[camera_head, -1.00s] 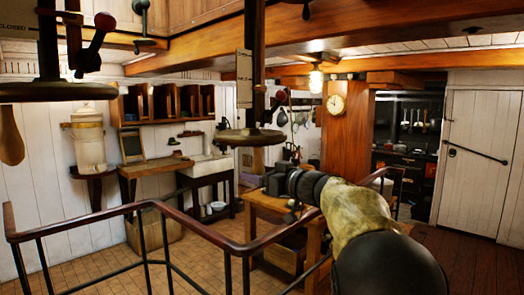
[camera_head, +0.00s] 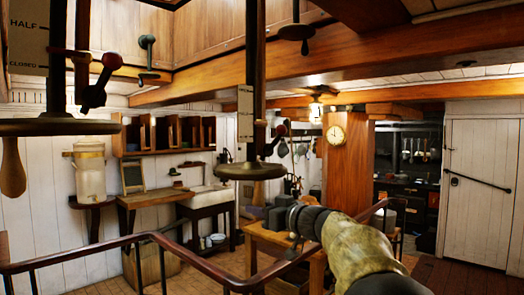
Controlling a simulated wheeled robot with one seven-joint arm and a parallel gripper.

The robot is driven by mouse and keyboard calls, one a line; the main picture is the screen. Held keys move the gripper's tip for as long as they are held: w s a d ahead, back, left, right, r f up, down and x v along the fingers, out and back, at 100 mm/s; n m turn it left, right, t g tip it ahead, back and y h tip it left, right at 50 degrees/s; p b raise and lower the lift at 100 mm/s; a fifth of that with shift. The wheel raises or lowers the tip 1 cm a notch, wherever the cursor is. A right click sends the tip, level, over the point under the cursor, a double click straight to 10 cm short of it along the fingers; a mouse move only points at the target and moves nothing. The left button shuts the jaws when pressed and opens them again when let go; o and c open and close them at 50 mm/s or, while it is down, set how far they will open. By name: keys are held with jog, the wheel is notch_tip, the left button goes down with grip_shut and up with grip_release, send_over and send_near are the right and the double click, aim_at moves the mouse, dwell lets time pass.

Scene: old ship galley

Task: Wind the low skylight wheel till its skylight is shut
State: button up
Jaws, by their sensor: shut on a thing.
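A dark, flat skylight wheel (camera_head: 250,171) hangs on a vertical shaft in the middle of the picture. A pale scale plate (camera_head: 245,115) and a small red-knobbed lever (camera_head: 280,132) are by its shaft. My gripper (camera_head: 280,205) is just below the right side of this wheel, seen from behind. The skylight panels' state cannot be told.
A dark railing (camera_head: 130,240) runs across the front, below the wheels. A wooden table (camera_head: 262,236) stands behind my gripper. A wooden post with a clock (camera_head: 336,135) stands to the right, and a white door (camera_head: 485,185) is at the far right. Ceiling beams cross overhead.

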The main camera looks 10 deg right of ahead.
jog(key=a, duration=0.1)
jog(key=w+a+b, duration=0.1)
jog(key=a, duration=0.1)
jog(key=a+b, duration=0.1)
jog(key=a, duration=0.1)
jog(key=shift+w+a, duration=0.2)
jog(key=shift+w, duration=0.2)
jog(key=shift+a, duration=0.1)
jog(key=x, duration=0.5)
jog(key=shift+w, duration=0.35)
jog(key=w+p, duration=0.1)
jog(key=w, duration=0.2)
jog(key=w+p, duration=0.1)
jog(key=w, duration=0.1)
jog(key=shift+w+d+f+p, duration=0.15)
jog(key=shift+w+d+p, duration=0.15)
jog(key=shift+w+d, duration=0.05)
